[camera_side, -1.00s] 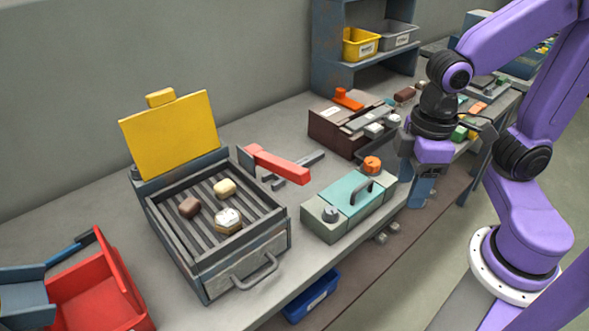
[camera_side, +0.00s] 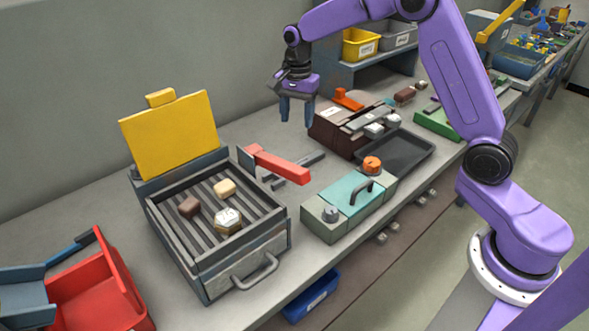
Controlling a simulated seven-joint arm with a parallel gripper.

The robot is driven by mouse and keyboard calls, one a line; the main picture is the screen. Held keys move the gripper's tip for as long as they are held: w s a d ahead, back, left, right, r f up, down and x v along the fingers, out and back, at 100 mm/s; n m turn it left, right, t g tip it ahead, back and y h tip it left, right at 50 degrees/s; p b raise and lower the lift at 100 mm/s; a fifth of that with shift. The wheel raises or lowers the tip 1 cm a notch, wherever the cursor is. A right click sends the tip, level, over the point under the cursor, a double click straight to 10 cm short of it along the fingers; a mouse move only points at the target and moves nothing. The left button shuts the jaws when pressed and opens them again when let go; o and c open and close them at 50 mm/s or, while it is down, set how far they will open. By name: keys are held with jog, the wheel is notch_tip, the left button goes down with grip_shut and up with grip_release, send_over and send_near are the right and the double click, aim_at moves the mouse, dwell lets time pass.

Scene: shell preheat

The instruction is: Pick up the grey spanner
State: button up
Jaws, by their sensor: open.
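A grill box (camera_side: 160,230) with a raised yellow lid (camera_side: 170,132) stands to the left. A teal-topped box (camera_side: 352,195) is to the front right. A dark brown box (camera_side: 330,138) and a dark tray (camera_side: 420,148) are on the right.

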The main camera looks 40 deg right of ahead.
jog(key=w+d+f+m, duration=0.3)
jog(key=w+d+m, duration=0.2)
jog(key=d, duration=0.1)
send_over(303, 161)
notch_tip(303, 161, down, 12)
jog(key=shift+w+f, duration=0.1)
jog(key=shift+f, duration=2.7)
jog(key=shift+r, duration=0.1)
grip_shut()
